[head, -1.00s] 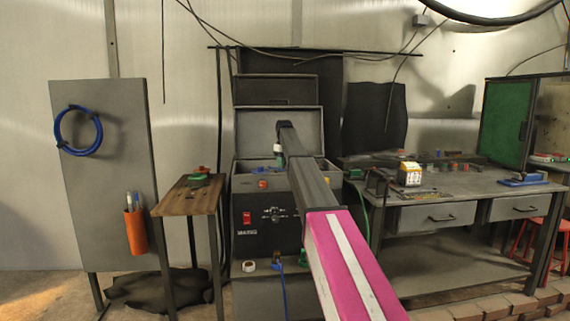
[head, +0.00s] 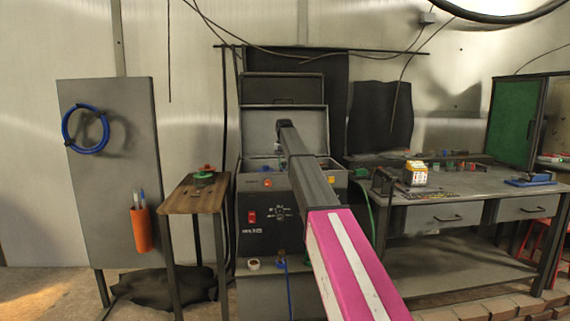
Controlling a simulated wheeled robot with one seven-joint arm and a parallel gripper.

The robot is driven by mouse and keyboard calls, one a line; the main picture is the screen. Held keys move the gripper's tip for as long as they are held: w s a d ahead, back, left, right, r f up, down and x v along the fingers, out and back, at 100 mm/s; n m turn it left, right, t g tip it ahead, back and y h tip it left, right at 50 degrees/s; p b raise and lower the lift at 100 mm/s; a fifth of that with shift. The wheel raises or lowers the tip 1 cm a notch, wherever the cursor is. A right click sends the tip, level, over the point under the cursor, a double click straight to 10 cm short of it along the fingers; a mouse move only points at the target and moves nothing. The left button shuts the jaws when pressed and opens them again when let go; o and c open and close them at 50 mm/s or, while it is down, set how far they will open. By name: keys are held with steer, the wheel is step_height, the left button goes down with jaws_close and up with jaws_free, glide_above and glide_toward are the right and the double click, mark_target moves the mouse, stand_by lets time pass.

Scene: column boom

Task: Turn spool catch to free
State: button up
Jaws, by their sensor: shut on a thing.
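A dark machine (head: 262,215) with a red switch and dials on its front stands in the middle of the head view, its grey lid (head: 258,122) raised. My arm reaches from the bottom right up to its open top compartment. My gripper (head: 281,150) is at the arm's far end, pointing down into that compartment. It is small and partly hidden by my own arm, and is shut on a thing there. The spool catch cannot be made out separately at this size; the compartment's inside is mostly hidden by its front wall and my arm.
A small wooden table (head: 193,197) with a red and green item stands left of the machine. A grey panel (head: 110,220) with a blue coil (head: 85,130) is farther left. A workbench (head: 460,182) with drawers and small items stands right. A roll (head: 253,264) lies on the ledge below.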

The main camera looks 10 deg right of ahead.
stand_by(0.4)
steer(key=o, duration=0.9)
steer(key=shift+r, duration=0.15)
step_height(320, 180, up, 11)
steer(key=shift+f, duration=0.2)
